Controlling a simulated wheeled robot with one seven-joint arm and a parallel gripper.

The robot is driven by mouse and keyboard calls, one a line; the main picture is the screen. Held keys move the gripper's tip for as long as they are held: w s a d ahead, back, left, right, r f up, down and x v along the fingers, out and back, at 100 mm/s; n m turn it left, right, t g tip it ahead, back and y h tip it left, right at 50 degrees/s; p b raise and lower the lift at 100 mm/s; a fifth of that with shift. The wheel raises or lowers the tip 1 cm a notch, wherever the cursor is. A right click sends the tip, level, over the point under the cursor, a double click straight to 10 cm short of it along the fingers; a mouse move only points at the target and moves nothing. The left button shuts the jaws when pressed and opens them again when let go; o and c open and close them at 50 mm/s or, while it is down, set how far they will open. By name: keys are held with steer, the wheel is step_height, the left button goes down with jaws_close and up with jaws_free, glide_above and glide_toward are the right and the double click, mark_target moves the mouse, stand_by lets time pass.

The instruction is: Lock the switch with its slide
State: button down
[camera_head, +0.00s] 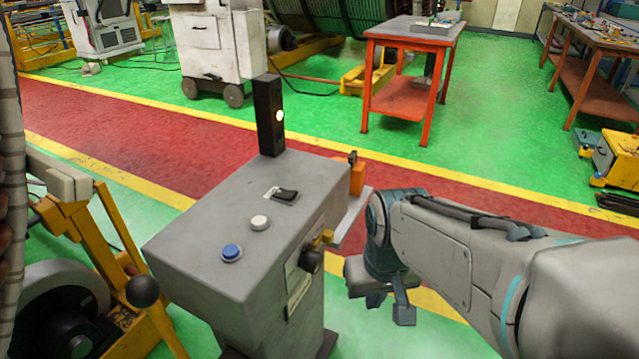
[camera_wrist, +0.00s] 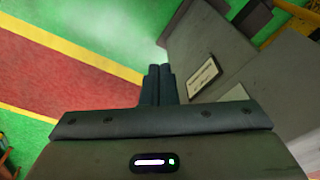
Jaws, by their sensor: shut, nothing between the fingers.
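A grey control pedestal (camera_head: 215,230) stands left of my gripper. On its right side is a round black switch knob (camera_head: 312,260), with a small yellow piece (camera_head: 326,237) beside it that may be the slide. I cannot tell whether the yellow piece engages the knob. My gripper (camera_head: 375,300) is to the right of the pedestal, below the knob and apart from it. In the wrist view its dark fingers (camera_wrist: 158,84) are together and empty, near the pedestal's side with a label plate (camera_wrist: 204,77). The knob is not clearly visible there.
The pedestal top bears a black rocker switch (camera_head: 285,195), a white button (camera_head: 260,222), a blue button (camera_head: 231,252) and a black post with a lit lamp (camera_head: 268,115). An orange box (camera_head: 356,178) sits at its far right corner. Open floor (camera_head: 480,150) lies beyond my arm.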

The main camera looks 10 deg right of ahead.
steer(key=w+r+n+g+y+p, duration=0.1)
steer(key=w+r+n+p, duration=0.1)
steer(key=w+r+p, duration=0.3)
steer(key=n+g+y+p, duration=0.3)
steer(key=n+y+p, duration=0.25)
steer(key=n, duration=0.45)
glide_toward(324, 239)
steer(key=w+d+r, duration=0.2)
steer(key=w+d, duration=0.4)
steer(key=d, duration=0.1)
steer(key=shift+s+f+y, duration=0.15)
steer(key=shift+f+y, duration=0.05)
steer(key=shift+y, duration=0.15)
steer(key=s+a+f, duration=0.5)
steer(key=a+f, duration=0.3)
